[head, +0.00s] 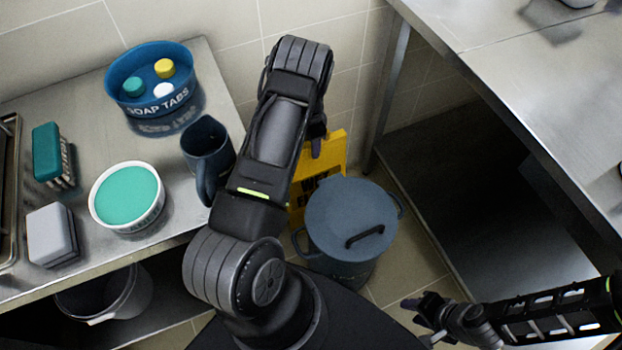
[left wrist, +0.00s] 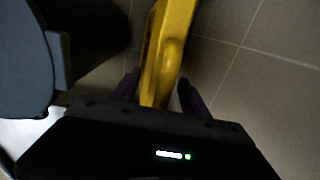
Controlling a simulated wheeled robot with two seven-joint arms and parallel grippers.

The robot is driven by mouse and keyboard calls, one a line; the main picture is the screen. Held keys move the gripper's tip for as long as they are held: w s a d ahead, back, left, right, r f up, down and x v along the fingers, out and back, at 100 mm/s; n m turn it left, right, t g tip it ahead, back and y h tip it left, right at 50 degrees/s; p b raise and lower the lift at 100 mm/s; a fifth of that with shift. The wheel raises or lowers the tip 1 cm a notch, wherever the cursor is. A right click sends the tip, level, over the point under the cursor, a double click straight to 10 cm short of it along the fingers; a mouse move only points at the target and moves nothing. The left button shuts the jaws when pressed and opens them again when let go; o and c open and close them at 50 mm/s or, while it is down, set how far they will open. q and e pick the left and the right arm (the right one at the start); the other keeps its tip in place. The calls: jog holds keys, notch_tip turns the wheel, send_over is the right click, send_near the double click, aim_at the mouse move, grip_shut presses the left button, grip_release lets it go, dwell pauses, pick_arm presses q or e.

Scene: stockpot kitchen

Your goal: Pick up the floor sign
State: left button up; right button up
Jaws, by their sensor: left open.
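The yellow floor sign (head: 333,150) with dark lettering stands on the floor behind the stockpot, partly hidden by my left arm and the pot. My left gripper (head: 317,148) is at the sign's upper part, mostly hidden behind its own arm. In the left wrist view, the sign's yellow edge (left wrist: 171,45) lies between the two dark fingers of the open left gripper (left wrist: 158,88), one on each side. I see no clear grip on it. My right gripper (head: 418,308) is low at the right, away from the sign; its finger opening is unclear.
A grey-blue lidded stockpot (head: 345,215) stands in front of the sign; its dark side also shows in the left wrist view (left wrist: 22,60). The left counter (head: 215,75) holds a mug (head: 207,150), a soap tabs tub (head: 150,85) and a bowl (head: 127,197). A steel table (head: 500,70) stands right.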

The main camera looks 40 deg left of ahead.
pick_arm(q)
jog(key=shift+c, duration=0.2)
dwell(0.4)
grip_shut()
dwell(0.3)
dwell(0.9)
